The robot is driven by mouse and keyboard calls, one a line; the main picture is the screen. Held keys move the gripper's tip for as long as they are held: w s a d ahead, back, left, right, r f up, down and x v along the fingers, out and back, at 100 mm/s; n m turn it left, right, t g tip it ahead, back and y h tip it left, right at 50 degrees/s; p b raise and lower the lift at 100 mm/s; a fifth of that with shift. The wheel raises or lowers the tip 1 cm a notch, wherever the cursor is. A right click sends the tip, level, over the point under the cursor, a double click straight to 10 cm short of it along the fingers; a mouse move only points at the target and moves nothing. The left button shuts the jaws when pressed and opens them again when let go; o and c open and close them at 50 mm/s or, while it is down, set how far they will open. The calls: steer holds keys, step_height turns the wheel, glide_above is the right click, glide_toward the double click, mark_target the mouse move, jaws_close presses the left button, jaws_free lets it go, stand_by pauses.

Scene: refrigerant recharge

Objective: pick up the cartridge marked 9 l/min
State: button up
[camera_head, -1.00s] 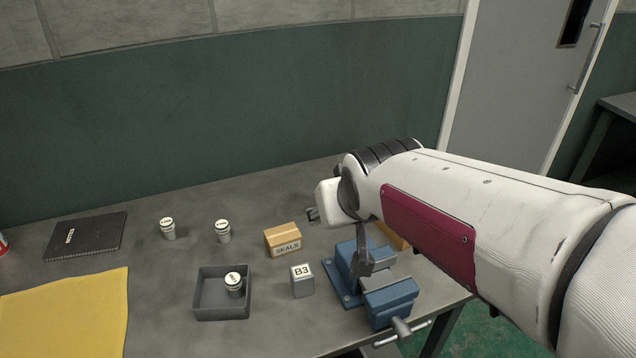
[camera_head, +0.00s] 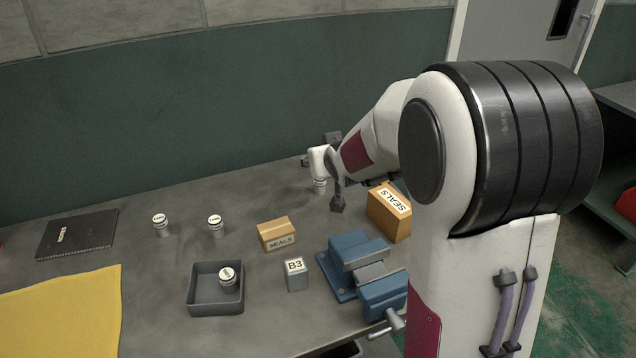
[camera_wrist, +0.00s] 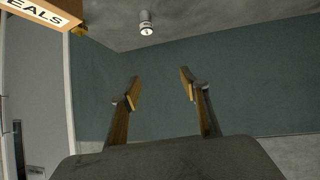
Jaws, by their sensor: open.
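Several small white cartridges with dark-marked tops are on the bench; their markings are too small to read. Two stand upright at the back left, one (camera_head: 161,225) and another (camera_head: 215,226). A third (camera_head: 228,280) is inside the grey tray (camera_head: 204,308). Another (camera_head: 320,187) stands at the back, just below my wrist in the head view; a cartridge (camera_wrist: 146,22) also shows at the top of the wrist view, beyond my fingers.
A SEALS box (camera_head: 390,212) stands right of my wrist; another (camera_head: 277,235) is mid-bench. A blue vise (camera_head: 352,262) and B3 block (camera_head: 296,275) are at the front. A black notebook (camera_head: 78,235) and yellow cloth (camera_head: 62,315) lie left. The wall (camera_wrist: 250,85) is behind.

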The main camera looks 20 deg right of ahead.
mark_target(322, 182)
steer(key=w+d+f+t, duration=0.2)
steer(key=w+d+f, duration=0.3)
steer(key=w+f, duration=0.4)
steer(key=shift+w+f+t+y, duration=0.3)
steer(key=shift+w+f, duration=0.1)
steer(key=shift+f, duration=0.05)
steer(key=shift+f, duration=2.95)
steer(key=shift+f, duration=0.4)
steer(key=shift+w+f, duration=0.1)
steer(key=shift+f, duration=0.15)
steer(key=shift+x, duration=2.4)
steer(key=c, duration=1.3)
